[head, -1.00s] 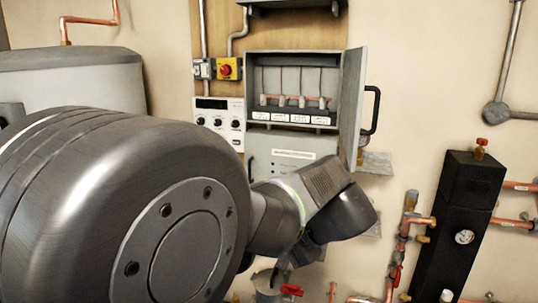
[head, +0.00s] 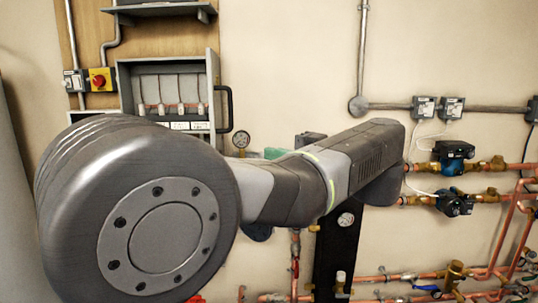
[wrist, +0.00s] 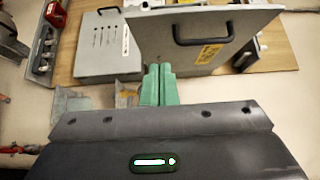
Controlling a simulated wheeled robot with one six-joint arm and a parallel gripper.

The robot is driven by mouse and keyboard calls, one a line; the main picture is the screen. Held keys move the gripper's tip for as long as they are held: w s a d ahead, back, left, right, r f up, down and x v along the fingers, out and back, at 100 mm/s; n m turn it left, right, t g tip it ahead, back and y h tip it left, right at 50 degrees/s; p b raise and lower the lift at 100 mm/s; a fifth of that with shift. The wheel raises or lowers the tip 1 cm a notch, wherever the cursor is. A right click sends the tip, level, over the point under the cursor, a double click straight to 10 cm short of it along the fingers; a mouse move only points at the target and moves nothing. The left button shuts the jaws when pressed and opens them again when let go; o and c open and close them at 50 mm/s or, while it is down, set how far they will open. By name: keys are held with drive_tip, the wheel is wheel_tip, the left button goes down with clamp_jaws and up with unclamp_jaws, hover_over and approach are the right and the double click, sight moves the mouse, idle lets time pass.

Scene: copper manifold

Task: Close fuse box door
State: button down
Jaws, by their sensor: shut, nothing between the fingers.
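The grey fuse box (head: 150,85) hangs on the wall at upper left in the head view, with several fuses inside. Its door (head: 213,92) stands open on the right side, seen nearly edge-on, with a black handle (head: 226,108). In the wrist view the door (wrist: 180,49) spans the top, with its black handle (wrist: 205,30) and a yellow label. My gripper (wrist: 158,72) shows there as green fingers, shut and empty, close to the door's edge. I cannot tell whether they touch it. In the head view my arm hides most of the gripper.
A grey panel with a handle (wrist: 110,50) lies beside the door in the wrist view. A red switch on a yellow box (head: 100,80) is left of the fuse box. Copper pipes (head: 490,200) and a gauge (head: 241,139) are to the right.

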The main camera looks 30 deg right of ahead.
drive_tip(key=w+a+p, duration=0.2)
drive_tip(key=w+a, duration=0.4)
drive_tip(key=w, duration=0.3)
drive_tip(key=shift+a, duration=0.3)
drive_tip(key=shift+a, duration=0.1)
